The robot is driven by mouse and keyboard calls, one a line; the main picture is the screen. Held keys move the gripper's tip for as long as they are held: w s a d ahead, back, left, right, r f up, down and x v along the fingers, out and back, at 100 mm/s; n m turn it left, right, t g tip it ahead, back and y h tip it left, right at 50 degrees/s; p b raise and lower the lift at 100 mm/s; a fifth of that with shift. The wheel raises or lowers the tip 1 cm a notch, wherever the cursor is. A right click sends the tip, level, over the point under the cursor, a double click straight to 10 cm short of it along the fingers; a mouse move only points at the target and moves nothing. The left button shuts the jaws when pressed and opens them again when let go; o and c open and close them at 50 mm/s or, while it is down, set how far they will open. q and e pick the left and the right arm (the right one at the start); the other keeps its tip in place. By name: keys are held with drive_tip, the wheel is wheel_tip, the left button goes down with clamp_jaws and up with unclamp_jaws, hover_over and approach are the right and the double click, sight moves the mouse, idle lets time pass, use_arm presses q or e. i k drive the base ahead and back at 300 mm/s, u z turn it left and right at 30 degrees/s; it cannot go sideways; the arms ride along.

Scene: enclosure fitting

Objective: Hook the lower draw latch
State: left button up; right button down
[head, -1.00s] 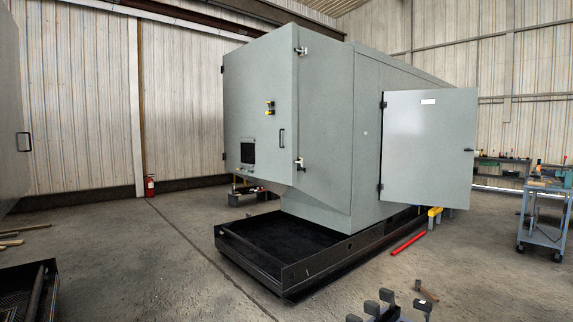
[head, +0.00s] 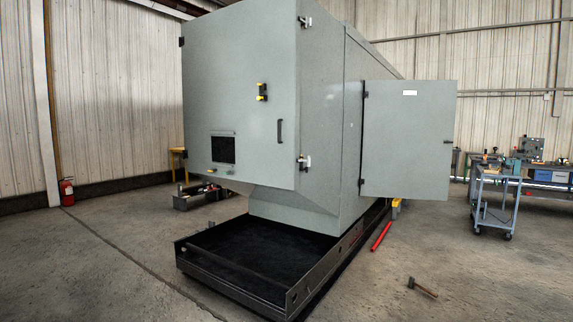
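The grey enclosure (head: 325,120) stands in the middle of the head view. The lower draw latch (head: 304,162) is a small pale fitting at the lower right edge of the front door (head: 240,95). It is too small to tell whether it is hooked. The upper draw latch (head: 305,22) sits at the top of the same edge. A dark handle (head: 280,131) is on the front door beside the lower latch. Neither of my grippers is in view.
A black tray (head: 190,262) with raised rims lies on the floor under the enclosure's front. A side door (head: 408,140) stands open at the right. A hammer (head: 422,287) and a red bar (head: 381,236) lie on the floor. A blue cart (head: 497,200) stands at the right.

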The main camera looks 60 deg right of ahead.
sight(304, 161)
drive_tip(key=i, duration=0.25)
drive_tip(key=z, duration=2.4)
drive_tip(key=i, duration=2.85)
drive_tip(key=u, duration=3.55)
drive_tip(key=k, duration=0.35)
drive_tip(key=u, duration=0.05)
